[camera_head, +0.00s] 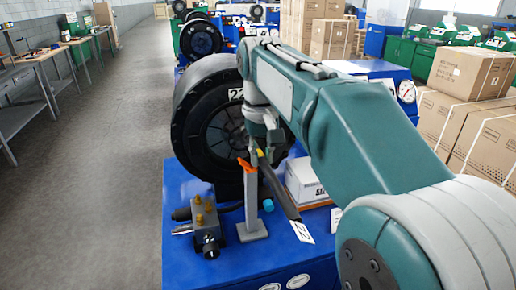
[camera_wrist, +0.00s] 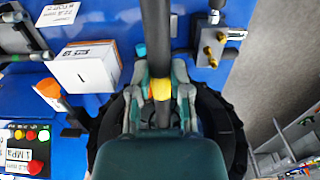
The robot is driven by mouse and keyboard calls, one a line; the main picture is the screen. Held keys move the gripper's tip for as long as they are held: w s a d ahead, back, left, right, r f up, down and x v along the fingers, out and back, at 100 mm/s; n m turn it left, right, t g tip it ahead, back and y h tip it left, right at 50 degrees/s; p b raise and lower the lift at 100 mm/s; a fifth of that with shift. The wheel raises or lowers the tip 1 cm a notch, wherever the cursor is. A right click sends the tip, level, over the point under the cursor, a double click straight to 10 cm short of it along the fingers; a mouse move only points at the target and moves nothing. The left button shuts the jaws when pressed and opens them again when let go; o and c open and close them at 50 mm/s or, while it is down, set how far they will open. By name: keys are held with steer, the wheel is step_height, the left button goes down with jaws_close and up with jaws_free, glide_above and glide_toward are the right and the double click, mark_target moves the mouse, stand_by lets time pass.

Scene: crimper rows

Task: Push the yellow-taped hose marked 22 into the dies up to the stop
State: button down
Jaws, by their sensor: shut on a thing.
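The dark hose (camera_head: 282,190) has a yellow tape band and a white tag marked 22 (camera_head: 301,232) at its lower end. My gripper (camera_head: 262,148) is shut on the hose at the tape. In the wrist view, the fingers (camera_wrist: 160,92) flank the yellow band (camera_wrist: 161,90), and the hose (camera_wrist: 158,35) runs up out of the picture. The big black crimper head (camera_head: 190,125) bears a label marked 22 and stands behind my gripper. It also shows below the fingers in the wrist view (camera_wrist: 226,125). My gripper hides the hose's far end, so I cannot tell whether it is inside the dies.
A grey post (camera_head: 251,205) with an orange top stands close to the hose. A block with brass fittings (camera_head: 205,222) sits left of it on the blue bench (camera_head: 180,262). A white box (camera_head: 305,183) lies right. More crimpers (camera_head: 200,38) and cartons (camera_head: 470,75) stand beyond.

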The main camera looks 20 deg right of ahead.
steer(key=shift+s, duration=0.2)
steer(key=w+f, duration=0.6)
steer(key=w, duration=0.1)
stand_by(0.9)
steer(key=shift+f, duration=0.45)
stand_by(0.6)
steer(key=shift+c, duration=2.4)
jaws_free()
steer(key=shift+o, duration=0.2)
